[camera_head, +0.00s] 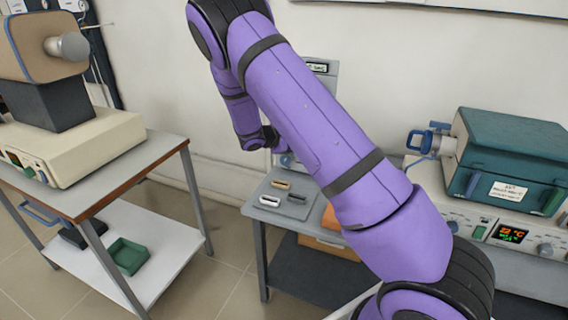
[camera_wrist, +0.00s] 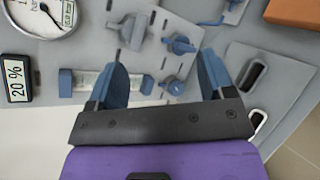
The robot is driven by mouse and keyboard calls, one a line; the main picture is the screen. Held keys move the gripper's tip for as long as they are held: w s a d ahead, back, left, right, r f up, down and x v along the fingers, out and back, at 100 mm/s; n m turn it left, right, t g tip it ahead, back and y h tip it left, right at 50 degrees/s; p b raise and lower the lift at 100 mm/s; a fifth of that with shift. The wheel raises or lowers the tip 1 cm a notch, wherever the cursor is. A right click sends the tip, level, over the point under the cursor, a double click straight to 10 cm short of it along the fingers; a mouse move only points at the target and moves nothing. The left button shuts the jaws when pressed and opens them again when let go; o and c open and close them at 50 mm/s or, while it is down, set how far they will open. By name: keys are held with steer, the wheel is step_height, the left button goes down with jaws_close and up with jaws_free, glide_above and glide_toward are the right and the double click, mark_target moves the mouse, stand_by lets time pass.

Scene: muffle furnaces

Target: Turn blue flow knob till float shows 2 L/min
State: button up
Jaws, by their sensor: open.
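In the wrist view my gripper (camera_wrist: 165,72) is open, its two blue fingers spread over a grey panel. Between the fingers are two blue knobs: an upper one (camera_wrist: 180,45) and a lower one (camera_wrist: 174,86) in line with the flow tube. Nothing is gripped. The flow tube (camera_wrist: 96,82) lies sideways in the picture, with blue end blocks, partly covered by the left finger; its float reading cannot be made out. Which knob sets the flow is not clearly labelled. In the head view my arm hides the knobs and most of the panel (camera_head: 326,68).
An orange block (camera_wrist: 292,12) is at upper right. In the head view, a teal furnace (camera_head: 510,150) stands right, a beige instrument (camera_head: 75,140) left.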

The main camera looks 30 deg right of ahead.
steer(key=w+a+f+n+t+h, duration=0.15)
steer(key=w+f+n+t, duration=0.35)
steer(key=f, duration=0.6)
steer(key=n+t, duration=0.4)
steer(key=n, duration=0.4)
glide_toward(284, 161)
steer(key=shift+s+a+r+y, duration=0.35)
steer(key=shift+s+r+y, duration=0.1)
steer(key=shift+s, duration=0.2)
steer(key=shift+w+f, duration=0.1)
steer(key=shift+f, duration=0.05)
steer(key=x, duration=1)
steer(key=shift+w+d, duration=0.2)
steer(key=shift+d, duration=0.05)
steer(key=shift+c, duration=0.4)
steer(key=c, duration=0.9)
steer(key=shift+o, duration=0.2)
steer(key=shift+n, duration=0.6)
